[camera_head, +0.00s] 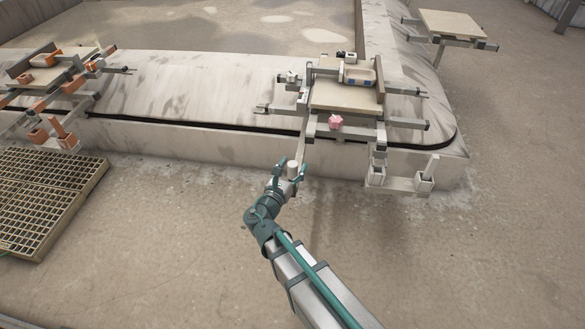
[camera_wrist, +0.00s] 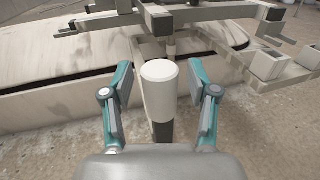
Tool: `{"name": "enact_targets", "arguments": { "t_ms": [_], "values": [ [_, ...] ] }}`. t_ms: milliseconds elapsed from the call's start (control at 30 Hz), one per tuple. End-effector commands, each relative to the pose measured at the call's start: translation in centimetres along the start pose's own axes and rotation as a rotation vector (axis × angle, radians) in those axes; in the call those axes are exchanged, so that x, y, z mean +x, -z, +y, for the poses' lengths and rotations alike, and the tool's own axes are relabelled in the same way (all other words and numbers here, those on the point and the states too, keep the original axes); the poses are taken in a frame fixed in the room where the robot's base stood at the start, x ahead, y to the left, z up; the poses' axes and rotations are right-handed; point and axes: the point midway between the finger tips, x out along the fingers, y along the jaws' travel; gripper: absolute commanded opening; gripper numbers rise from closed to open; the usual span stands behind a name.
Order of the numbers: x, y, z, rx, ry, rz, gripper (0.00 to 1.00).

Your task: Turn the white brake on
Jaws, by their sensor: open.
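The white brake is a lever with a white cylindrical grip (camera_wrist: 160,88) on a dark shaft. In the head view the white grip (camera_head: 293,168) stands at the near side of the carousel, below a carrier. My gripper (camera_head: 290,173) is at the brake, and its teal and grey fingers (camera_wrist: 160,100) are apart, one on each side of the white grip. Gaps show between the grip and both fingers in the wrist view. The lower part of the shaft is hidden behind my gripper's body.
The carrier (camera_head: 345,95) above the brake has grey bars, a pink knob (camera_head: 335,122) and a white bracket (camera_head: 400,183) on its right. Another carrier with orange parts (camera_head: 55,70) stands left. A floor grate (camera_head: 45,200) lies at left. The floor around my arm is clear.

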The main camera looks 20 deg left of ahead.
Motion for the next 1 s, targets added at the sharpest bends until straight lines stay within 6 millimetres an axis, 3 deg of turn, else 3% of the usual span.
{"name": "enact_targets", "arguments": {
  "t_ms": [167,500,1000],
  "values": [
    [-0.02,-0.01,-0.01,0.000,0.000,0.000,0.57],
    [-0.04,0.01,-0.02,0.000,0.000,0.000,0.01],
    [-0.16,-0.08,0.54,-0.037,0.001,-0.008,0.00]
  ]
}}
